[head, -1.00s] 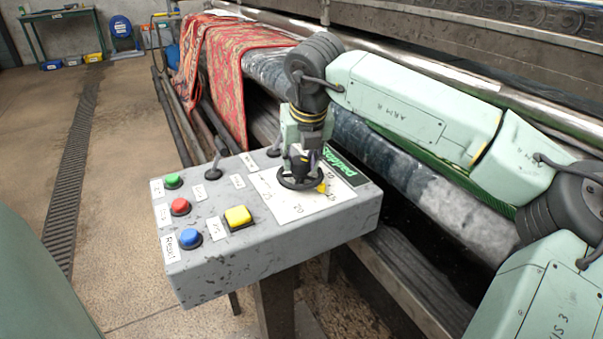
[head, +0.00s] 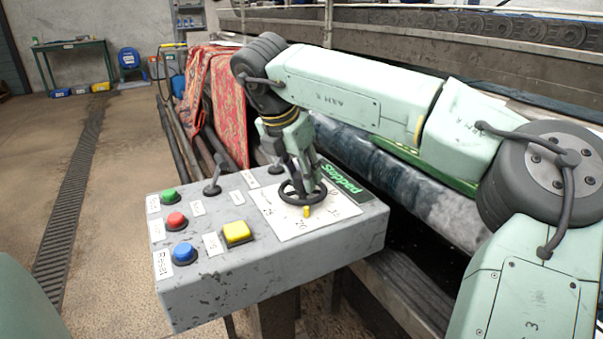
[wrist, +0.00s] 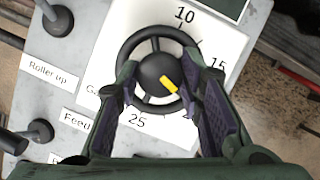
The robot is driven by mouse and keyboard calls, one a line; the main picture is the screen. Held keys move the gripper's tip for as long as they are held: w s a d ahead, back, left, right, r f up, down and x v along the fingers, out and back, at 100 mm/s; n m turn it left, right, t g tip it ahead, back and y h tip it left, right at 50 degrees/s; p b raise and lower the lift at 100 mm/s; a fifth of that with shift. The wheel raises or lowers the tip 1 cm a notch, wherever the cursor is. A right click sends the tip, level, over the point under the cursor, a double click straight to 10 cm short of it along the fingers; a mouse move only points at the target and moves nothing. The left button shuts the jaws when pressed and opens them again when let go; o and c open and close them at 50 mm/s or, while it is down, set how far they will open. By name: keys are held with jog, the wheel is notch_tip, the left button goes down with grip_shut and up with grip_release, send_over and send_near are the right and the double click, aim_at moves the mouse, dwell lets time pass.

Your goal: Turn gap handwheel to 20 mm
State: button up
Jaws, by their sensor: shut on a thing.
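The black gap handwheel (head: 289,197) sits on a white dial card on the grey control box. Its yellow pointer (head: 306,211) faces the front of the box, close to the 20 mark. In the wrist view the handwheel (wrist: 130,51) has its yellow pointer (wrist: 168,85) aimed lower right, between 15 and 25; the 20 there is mostly hidden by a finger. My gripper (head: 303,188) reaches down onto the wheel, its fingers tilted. In the wrist view my gripper (wrist: 158,80) has one finger on each side of the wheel, shut on it.
Green (head: 169,195), red (head: 175,221), blue (head: 183,254) and yellow (head: 237,232) buttons sit left on the box. Black levers (head: 212,180) stand behind them. Rollers with a red rug (head: 228,110) run behind the box. The floor at left is open.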

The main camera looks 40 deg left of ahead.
jog(key=shift+a+m+h, duration=0.1)
jog(key=shift+m+h, duration=0.2)
jog(key=shift+m, duration=0.5)
jog(key=o, duration=1.2)
jog(key=shift+c, duration=0.2)
jog(key=shift+r, duration=0.1)
jog(key=v, duration=0.7)
jog(key=shift+r, duration=0.2)
